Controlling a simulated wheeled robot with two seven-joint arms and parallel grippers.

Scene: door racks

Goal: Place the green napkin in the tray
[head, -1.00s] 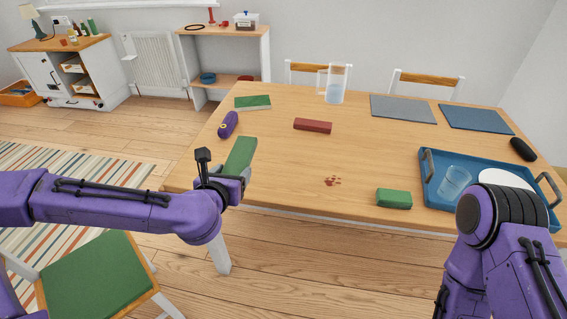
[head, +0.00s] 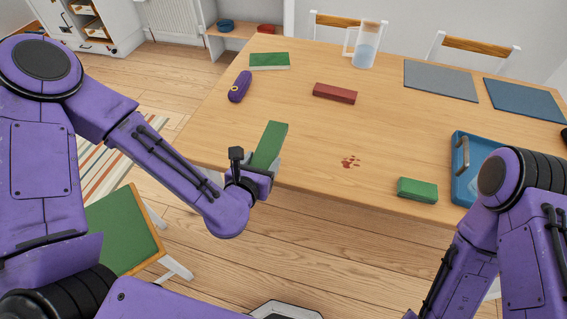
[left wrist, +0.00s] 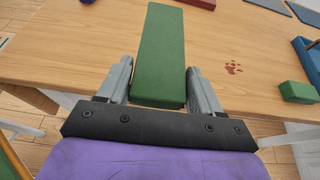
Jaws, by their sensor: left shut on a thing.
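The green napkin (head: 270,143), a long folded green strip, is held by my left gripper (head: 260,176) at the table's front left edge. In the left wrist view the green napkin (left wrist: 160,60) lies between the two fingers of the left gripper (left wrist: 160,92) and points away from it. I cannot tell whether its far end touches the table. The blue tray (head: 462,185) stands at the front right of the table, partly hidden behind my right arm. Its contents are mostly hidden. A corner of the tray (left wrist: 304,52) shows in the left wrist view. My right gripper is out of view.
A green block (head: 417,190) lies left of the tray, near reddish stains (head: 350,162). Farther back are a red block (head: 335,93), a purple case (head: 239,86), a green-topped item (head: 269,61) and a clear pitcher (head: 366,45). A green-seated chair (head: 120,225) stands at front left.

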